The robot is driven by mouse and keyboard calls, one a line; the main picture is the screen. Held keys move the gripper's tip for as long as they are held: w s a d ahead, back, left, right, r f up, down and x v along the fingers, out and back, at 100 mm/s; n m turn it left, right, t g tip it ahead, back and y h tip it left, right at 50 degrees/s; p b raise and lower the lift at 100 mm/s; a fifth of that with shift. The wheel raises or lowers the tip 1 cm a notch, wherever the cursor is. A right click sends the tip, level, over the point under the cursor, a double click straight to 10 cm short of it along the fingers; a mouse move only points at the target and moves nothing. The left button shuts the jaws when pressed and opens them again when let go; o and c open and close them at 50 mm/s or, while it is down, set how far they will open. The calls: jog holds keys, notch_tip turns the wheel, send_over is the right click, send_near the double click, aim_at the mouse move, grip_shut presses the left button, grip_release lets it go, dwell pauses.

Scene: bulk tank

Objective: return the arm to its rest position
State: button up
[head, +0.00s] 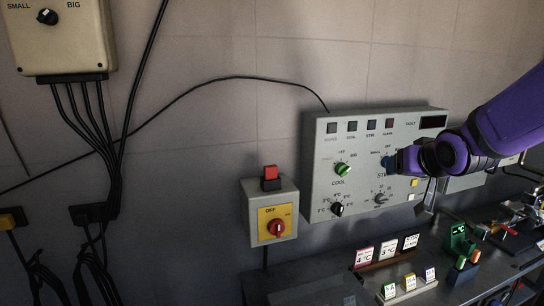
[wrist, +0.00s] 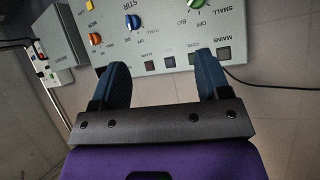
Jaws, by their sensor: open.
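My purple arm (head: 505,110) reaches in from the right edge in the head view. My gripper (head: 390,162) is in front of the right part of the grey control panel (head: 322,185). In the wrist view my gripper (wrist: 165,80) shows two dark blue fingers set wide apart with nothing between them. The panel face (wrist: 180,40) lies beyond the fingertips, upside down. I cannot tell whether a fingertip touches the panel.
A grey box with a red rotary switch (head: 277,228) stands left of the panel. Below is a shelf with label cards (head: 388,249) and small coloured items (head: 462,240). A beige box (head: 62,45) with hanging cables is upper left.

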jog(key=s+r+g, duration=0.2)
jog(key=s+g, duration=0.1)
jog(key=s, duration=1)
jog(key=s+r+n+g, duration=0.1)
jog(key=s+r+g, duration=0.1)
jog(key=s, duration=1.1)
jog(key=shift+g, duration=0.6)
jog(key=shift+w+a, duration=0.1)
